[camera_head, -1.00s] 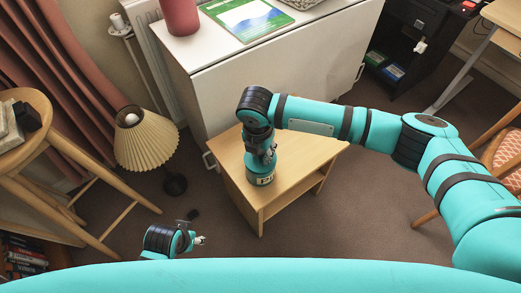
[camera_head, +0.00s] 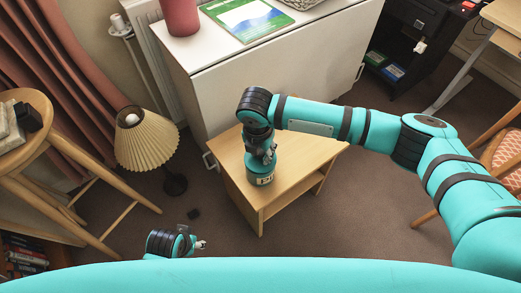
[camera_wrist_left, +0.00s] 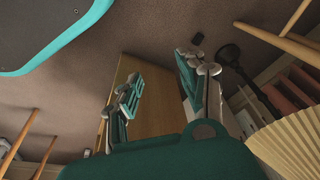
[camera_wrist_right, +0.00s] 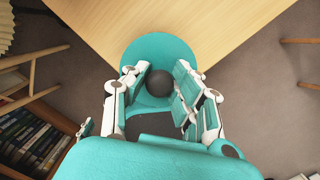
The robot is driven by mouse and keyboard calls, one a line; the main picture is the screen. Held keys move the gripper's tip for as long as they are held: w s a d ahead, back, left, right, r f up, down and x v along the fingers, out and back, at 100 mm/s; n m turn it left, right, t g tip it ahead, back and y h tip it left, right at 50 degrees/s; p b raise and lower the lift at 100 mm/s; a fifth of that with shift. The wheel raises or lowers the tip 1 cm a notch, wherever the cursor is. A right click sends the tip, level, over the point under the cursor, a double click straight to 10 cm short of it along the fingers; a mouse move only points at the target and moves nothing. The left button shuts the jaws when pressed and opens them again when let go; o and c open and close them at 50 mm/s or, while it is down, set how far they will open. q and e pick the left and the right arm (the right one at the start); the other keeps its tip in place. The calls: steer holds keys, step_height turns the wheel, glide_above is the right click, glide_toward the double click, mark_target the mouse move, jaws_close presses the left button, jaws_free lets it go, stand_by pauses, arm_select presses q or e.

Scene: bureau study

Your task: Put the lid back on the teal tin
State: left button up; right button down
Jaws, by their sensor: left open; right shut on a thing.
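The teal tin (camera_head: 262,180) stands upright on the small wooden table, with a pale label on its side. My right gripper (camera_head: 264,160) points straight down directly above it and hides most of its top. In the right wrist view my right gripper (camera_wrist_right: 160,88) is shut on the dark round knob (camera_wrist_right: 158,82) of the teal lid (camera_wrist_right: 158,50). The lid lies over the tin from above, and I cannot tell whether it is seated. My left gripper (camera_head: 197,244) is low at the lower left, away from the table. It shows open and empty in the left wrist view (camera_wrist_left: 165,78).
The wooden table (camera_head: 290,165) has bare top around the tin. A white cabinet (camera_head: 270,75) stands close behind it. A pleated lamp (camera_head: 147,145) and a round stool (camera_head: 30,120) are to the left. A small dark object (camera_head: 193,213) lies on the floor.

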arm_select(q)
steer(key=shift+w+f, duration=0.15)
steer(key=shift+f, duration=0.45)
steer(key=shift+f, duration=0.1)
arm_select(e)
steer(key=shift+p, duration=0.3)
arm_select(q)
steer(key=shift+s+f, duration=0.2)
steer(key=shift+f, duration=0.1)
steer(key=shift+w, duration=0.1)
stand_by(0.4)
steer(key=shift+s+f, duration=0.2)
steer(key=shift+f, duration=0.3)
steer(key=shift+w+f, duration=0.15)
steer(key=shift+f, duration=0.05)
arm_select(e)
steer(key=shift+f, duration=0.1)
